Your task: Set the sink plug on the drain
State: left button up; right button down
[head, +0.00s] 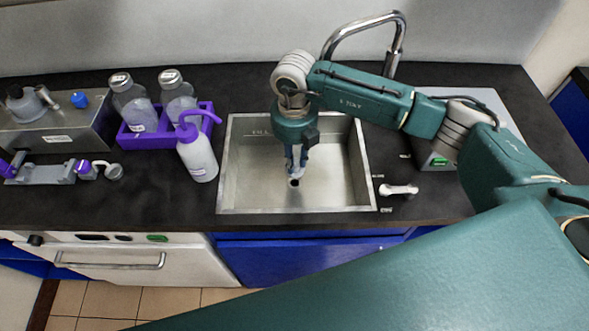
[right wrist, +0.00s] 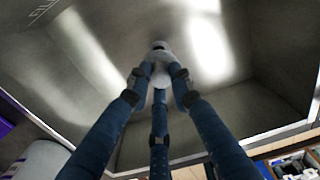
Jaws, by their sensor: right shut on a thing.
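The steel sink (head: 246,170) is set into the dark counter. My right gripper (head: 296,172) reaches down into it and points at the floor of the sink. Its fingers are shut on a small pale plug, which shows between the fingertips in the right wrist view (right wrist: 161,76). The dark round drain (head: 294,183) is just below the fingertips and partly hidden. In the right wrist view the drain (right wrist: 159,45) shows just past the plug. I cannot tell whether the plug touches it. My left gripper is out of view.
A chrome faucet (head: 398,38) arches behind the sink. A purple rack (head: 131,138) with bottles and a wash bottle (head: 198,158) stand close to the sink's left side. A white tap handle (head: 398,190) is at its right. The sink floor around the gripper is clear.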

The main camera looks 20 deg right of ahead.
notch_tip(320, 180, down, 3)
jog(key=shift+r, duration=0.15)
notch_tip(320, 180, down, 3)
jog(key=shift+f+p, duration=0.1)
jog(key=shift+p, duration=0.3)
jog(key=shift+f, duration=0.35)
jog(key=shift+f, duration=0.1)
jog(key=shift+f, duration=0.15)
jog(key=c, duration=1.5)
grip_release()
jog(key=shift+c, duration=0.2)
